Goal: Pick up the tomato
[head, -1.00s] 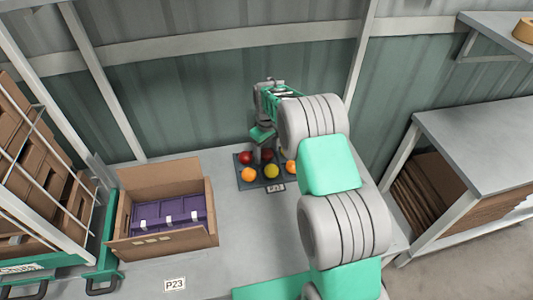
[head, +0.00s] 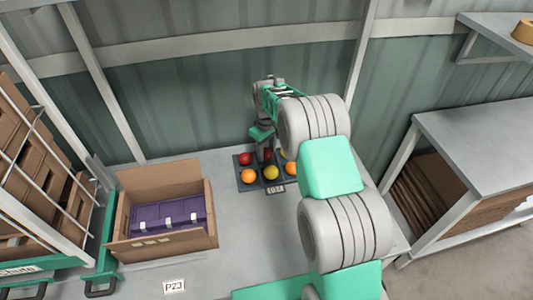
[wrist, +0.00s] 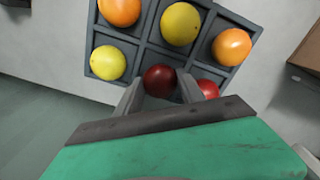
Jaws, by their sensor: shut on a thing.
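A dark red tomato (wrist: 160,80) sits between the fingertips of my gripper (wrist: 162,92) in the wrist view, with a finger on each side of it. My gripper is shut on it, at the back middle compartment of the dark grey tray (wrist: 142,40). Whether the tomato is clear of the tray floor cannot be told. In the head view my gripper (head: 264,154) points down at the tray (head: 256,187), and its fingers partly hide the dark red tomato (head: 269,153).
An open cardboard box (head: 131,225) with purple contents stands left on the table. The table between box and tray is clear. A corrugated wall rises behind.

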